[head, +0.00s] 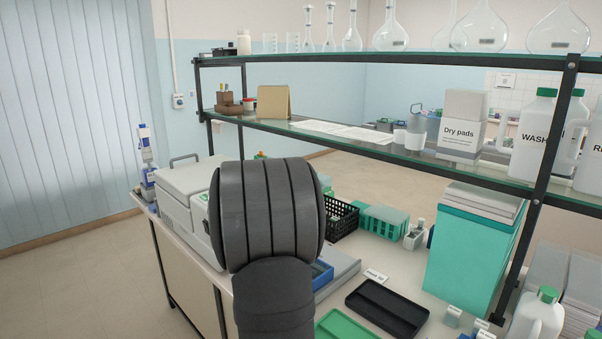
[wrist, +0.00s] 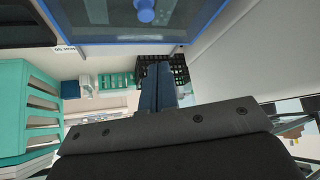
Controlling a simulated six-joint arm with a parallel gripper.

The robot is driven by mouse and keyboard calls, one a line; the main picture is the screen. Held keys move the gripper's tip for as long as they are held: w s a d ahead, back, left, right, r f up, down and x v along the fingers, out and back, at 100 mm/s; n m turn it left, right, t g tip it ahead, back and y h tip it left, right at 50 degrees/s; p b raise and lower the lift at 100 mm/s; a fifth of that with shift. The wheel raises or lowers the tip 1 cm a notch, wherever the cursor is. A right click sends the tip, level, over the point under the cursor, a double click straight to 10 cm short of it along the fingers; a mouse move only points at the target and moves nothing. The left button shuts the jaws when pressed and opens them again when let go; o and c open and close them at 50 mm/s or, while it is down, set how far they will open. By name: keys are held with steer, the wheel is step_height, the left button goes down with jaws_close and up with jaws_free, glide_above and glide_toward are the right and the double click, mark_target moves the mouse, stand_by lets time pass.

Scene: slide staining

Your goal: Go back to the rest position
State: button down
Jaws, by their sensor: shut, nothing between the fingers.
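My gripper (wrist: 160,88) shows in the wrist view as two dark fingers pressed together, with nothing between them. It is over the bench, and the black basket (wrist: 181,68) shows just beyond the fingertips. In the head view my dark grey arm fills the middle of the picture and hides the gripper. A blue-rimmed tray (wrist: 110,14) with a round blue knob lies at the top of the wrist view, apart from the fingers. Part of a blue tray (head: 321,275) also shows beside my arm in the head view.
A glass shelf rack (head: 400,155) with bottles and flasks runs behind the bench. A teal bin (head: 465,255) stands at the right, also in the wrist view (wrist: 25,110). A black tray (head: 387,308) and a green tray (head: 345,327) lie in front. A white machine (head: 185,185) stands left.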

steer(key=x, duration=0.8)
steer(key=shift+w+d+f, duration=0.1)
steer(key=shift+w+f, duration=0.1)
steer(key=shift+f, duration=0.15)
steer(key=shift+s+a+f, duration=0.1)
steer(key=shift+s+a, duration=0.1)
steer(key=shift+s, duration=0.4)
steer(key=shift+s+a, duration=0.25)
steer(key=shift+s, duration=0.35)
steer(key=shift+s+a+f, duration=0.1)
steer(key=shift+s+a, duration=0.05)
steer(key=shift+s, duration=0.35)
